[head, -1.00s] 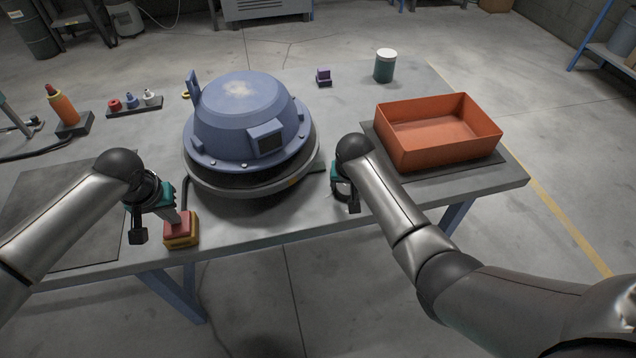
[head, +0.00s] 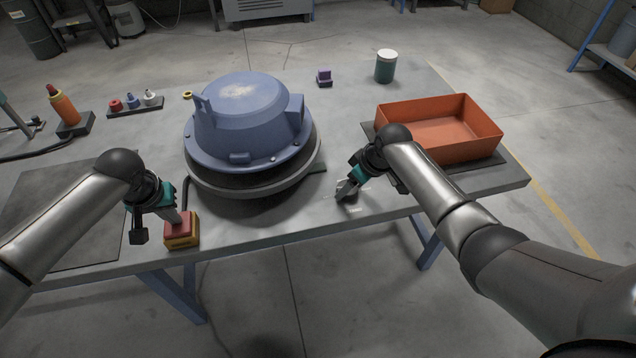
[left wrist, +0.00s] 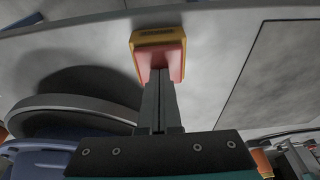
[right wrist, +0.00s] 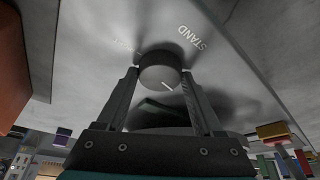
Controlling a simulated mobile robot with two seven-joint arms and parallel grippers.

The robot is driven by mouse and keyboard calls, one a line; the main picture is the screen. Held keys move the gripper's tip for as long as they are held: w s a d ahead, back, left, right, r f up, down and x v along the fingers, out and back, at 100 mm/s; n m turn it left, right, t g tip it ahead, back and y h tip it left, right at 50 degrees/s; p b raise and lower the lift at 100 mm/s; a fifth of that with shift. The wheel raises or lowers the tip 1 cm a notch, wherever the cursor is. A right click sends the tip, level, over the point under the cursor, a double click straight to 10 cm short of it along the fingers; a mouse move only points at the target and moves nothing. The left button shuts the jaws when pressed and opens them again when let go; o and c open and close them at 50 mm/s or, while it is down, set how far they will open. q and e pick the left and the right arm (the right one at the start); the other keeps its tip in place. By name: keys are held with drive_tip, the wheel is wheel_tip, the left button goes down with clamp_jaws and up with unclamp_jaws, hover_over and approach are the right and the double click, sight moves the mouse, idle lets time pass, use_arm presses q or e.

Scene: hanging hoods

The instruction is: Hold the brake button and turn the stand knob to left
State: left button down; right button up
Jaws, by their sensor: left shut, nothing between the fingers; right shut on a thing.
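The brake button (head: 181,226) is a red top on a yellow box at the table's front edge. My left gripper (head: 178,220) is shut with nothing between its fingers, and its tips rest on the red top; the left wrist view shows the tips against the button (left wrist: 158,55). The stand knob (right wrist: 162,72) is a dark round knob with a white pointer line, beside the white word STAND. My right gripper (right wrist: 162,84) is shut on the knob, one finger on each side. In the head view my right gripper (head: 345,190) mostly hides it.
A blue hood (head: 243,125) sits on a dark round stand (head: 215,182) between my arms. An orange bin (head: 440,150) is on a mat at the right. A green jar (head: 386,68) and a small purple block (head: 324,78) stand behind.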

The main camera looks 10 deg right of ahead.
use_arm(q)
drive_tip(key=shift+s+f, duration=0.25)
drive_tip(key=shift+f, duration=0.05)
use_arm(e)
drive_tip(key=shift+f+n+y, duration=0.1)
drive_tip(key=shift+n+y, duration=0.2)
drive_tip(key=shift+n, duration=0.7)
drive_tip(key=o, duration=1.4)
drive_tip(key=shift+c, duration=0.2)
drive_tip(key=v, duration=1.2)
drive_tip(key=shift+w+d, duration=0.15)
drive_tip(key=shift+w, duration=0.05)
